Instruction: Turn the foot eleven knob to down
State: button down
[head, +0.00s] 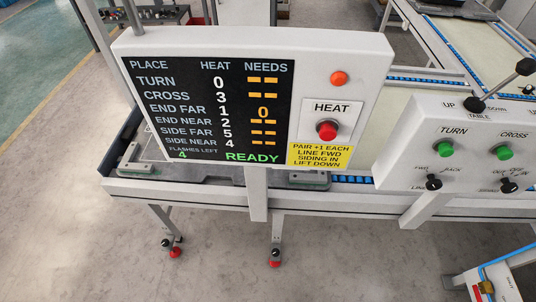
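Two table feet show below the frame, each with a small black knob and a red part at the floor. The left foot (174,252) and the middle foot (275,263) stand on thin legs. I see no number on either, so I cannot tell which is foot eleven or how its knob is set. My gripper is not in view.
A white panel (378,60) with a black READY display and red HEAT button (327,131) stands in front. A control box (395,150) with green TURN and CROSS buttons is at right. A blue hose (505,257) shows at lower right. The floor (130,280) in front is clear.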

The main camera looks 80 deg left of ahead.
aim_at(276, 252)
jog(key=z, duration=0.1)
jog(key=k, duration=1.25)
jog(key=u, duration=2.9)
jog(key=i, duration=0.5)
jog(key=u, duration=2.55)
jog(key=k, duration=2)
